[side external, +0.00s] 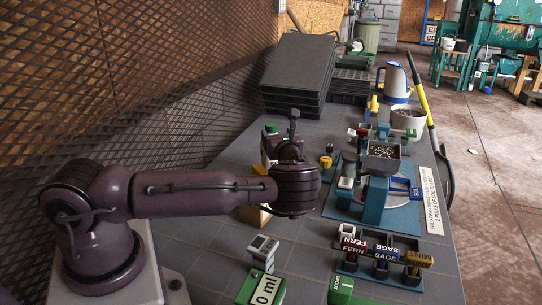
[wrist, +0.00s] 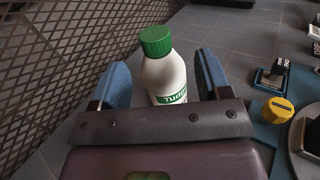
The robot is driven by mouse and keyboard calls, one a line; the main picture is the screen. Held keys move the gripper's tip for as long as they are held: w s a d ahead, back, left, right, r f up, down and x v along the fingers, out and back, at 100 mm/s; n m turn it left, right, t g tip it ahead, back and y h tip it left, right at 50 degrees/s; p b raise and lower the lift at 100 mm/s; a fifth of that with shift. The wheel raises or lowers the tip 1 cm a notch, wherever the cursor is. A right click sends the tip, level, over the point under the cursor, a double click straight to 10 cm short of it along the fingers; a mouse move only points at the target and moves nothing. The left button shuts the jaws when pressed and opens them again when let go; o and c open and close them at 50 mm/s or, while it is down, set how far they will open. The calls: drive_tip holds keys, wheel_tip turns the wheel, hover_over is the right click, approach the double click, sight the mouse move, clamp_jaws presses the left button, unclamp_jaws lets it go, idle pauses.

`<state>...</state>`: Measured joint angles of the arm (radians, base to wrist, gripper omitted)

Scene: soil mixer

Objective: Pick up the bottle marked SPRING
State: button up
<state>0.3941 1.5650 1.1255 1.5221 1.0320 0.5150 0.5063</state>
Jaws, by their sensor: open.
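A white bottle with a green cap and green label band (wrist: 165,75) stands upright in the wrist view. Its label shows letters like "TU", the rest hidden by my gripper body; I cannot read SPRING on it. My gripper (wrist: 162,82) is open, with a blue finger on each side of the bottle's position and gaps visible on both sides. In the side external view, a green cap (side external: 271,128) shows just behind my wrist, and my arm hides most of what is below it. The fingers are hard to make out there.
A rack with FERN and SAGE labels (side external: 352,247) stands at the front right. A blue device holding a soil-filled container (side external: 383,150) stands right of my wrist. Dark stacked trays (side external: 298,72) are behind. A yellow knob (wrist: 277,108) lies right of the gripper. A mesh wall borders the left.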

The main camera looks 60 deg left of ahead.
sight(273, 130)
drive_tip(key=shift+w+a+r, duration=0.1)
drive_tip(key=shift+w+a, duration=0.1)
drive_tip(key=shift+a, duration=1.3)
drive_tip(key=shift+w+a, duration=0.15)
drive_tip(key=shift+a, duration=1.35)
clamp_jaws()
